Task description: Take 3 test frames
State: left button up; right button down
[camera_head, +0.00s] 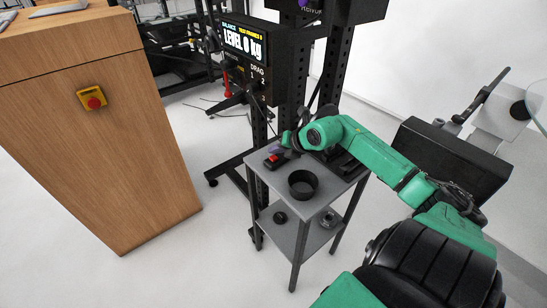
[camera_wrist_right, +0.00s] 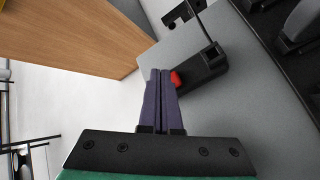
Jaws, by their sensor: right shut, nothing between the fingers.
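A small black device (camera_wrist_right: 204,66) with a red button (camera_wrist_right: 176,79) lies on the grey cart top (camera_head: 335,192). The button also shows in the head view as a small red spot (camera_head: 272,158). My right gripper (camera_wrist_right: 160,72) has purple fingers, shut and empty. Its tips are right beside the red button in the right wrist view; I cannot tell if they touch it. In the head view the right gripper (camera_head: 280,153) is at the cart's far left side and partly hides the device. A display (camera_head: 245,43) reads "LEVEL 0 kg" in large letters. My left gripper is not in view.
A black round container (camera_head: 303,184) stands on the cart top, and small round parts (camera_head: 280,217) lie on its lower shelf. A wooden cabinet (camera_head: 95,130) with a red-and-yellow stop button (camera_head: 93,98) stands at left. Black racks stand behind the cart. The floor between is clear.

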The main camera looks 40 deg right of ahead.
dwell(0.8)
jog(key=shift+f, duration=0.45)
jog(key=shift+f+b, duration=0.4)
jog(key=shift+f, duration=0.1)
dwell(0.3)
jog(key=shift+r, duration=0.1)
jog(key=shift+r+p, duration=0.85)
jog(key=shift+p, duration=0.05)
notch_tip(320, 180, up, 5)
jog(key=p, duration=0.4)
dwell(0.7)
